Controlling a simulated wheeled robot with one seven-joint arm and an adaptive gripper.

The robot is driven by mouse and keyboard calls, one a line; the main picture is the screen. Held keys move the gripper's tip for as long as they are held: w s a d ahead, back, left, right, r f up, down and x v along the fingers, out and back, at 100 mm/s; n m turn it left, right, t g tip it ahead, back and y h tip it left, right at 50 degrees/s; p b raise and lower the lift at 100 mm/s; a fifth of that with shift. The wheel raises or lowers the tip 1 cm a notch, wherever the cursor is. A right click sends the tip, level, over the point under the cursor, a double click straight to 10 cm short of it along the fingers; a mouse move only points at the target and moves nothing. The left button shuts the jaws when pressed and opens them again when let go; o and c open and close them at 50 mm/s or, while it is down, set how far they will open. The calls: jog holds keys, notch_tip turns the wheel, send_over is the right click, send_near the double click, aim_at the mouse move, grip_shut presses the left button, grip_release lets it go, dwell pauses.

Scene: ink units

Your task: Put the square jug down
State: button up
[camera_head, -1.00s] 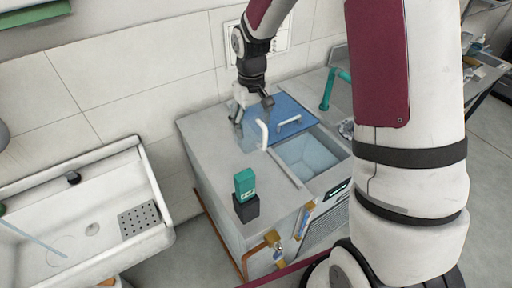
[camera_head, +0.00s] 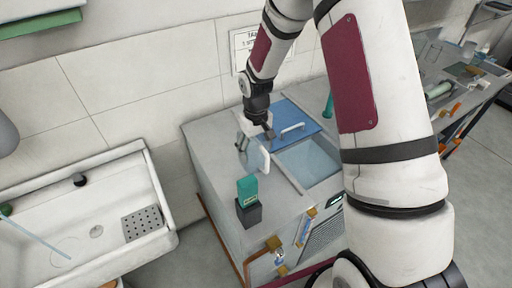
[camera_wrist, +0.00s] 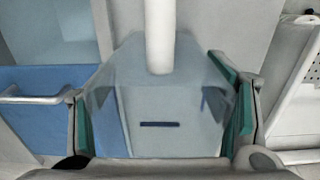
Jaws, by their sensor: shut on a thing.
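The square jug (camera_head: 258,158) is clear, with a white handle. In the wrist view its see-through body (camera_wrist: 160,105) fills the space between my fingers, and its white handle (camera_wrist: 160,38) points to the top of the picture. My gripper (camera_head: 247,141) is shut on the jug; its green-padded fingers lie along both sides in the wrist view (camera_wrist: 160,95). The jug appears upright over the grey cabinet top (camera_head: 215,140), left of the open basin. I cannot tell whether its base touches the surface.
A blue lid (camera_head: 290,120) with a pale handle lies behind the open water basin (camera_head: 308,163). A green-and-black box-like item (camera_head: 248,203) stands at the cabinet's front. A white sink (camera_head: 85,215) is at left. Grey top left of the jug is clear.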

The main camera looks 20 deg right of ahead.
jog(key=o, duration=1.7)
notch_tip(320, 180, up, 12)
jog(key=b, duration=0.1)
jog(key=s+r+t, duration=0.3)
jog(key=s+r, duration=0.7)
jog(key=r, duration=0.4)
jog(key=s+r+t, duration=0.1)
jog(key=s, duration=0.4)
jog(key=s+r+m, duration=0.1)
jog(key=s+r, duration=0.1)
jog(key=s, duration=0.3)
jog(key=s+r+m+t, duration=0.1)
jog(key=s+r, duration=0.1)
jog(key=s, duration=0.3)
jog(key=shift+s+a+r+t, duration=0.1)
jog(key=shift+a+r+t, duration=0.05)
jog(key=shift+r+t, duration=0.15)
jog(key=shift+o, duration=0.5)
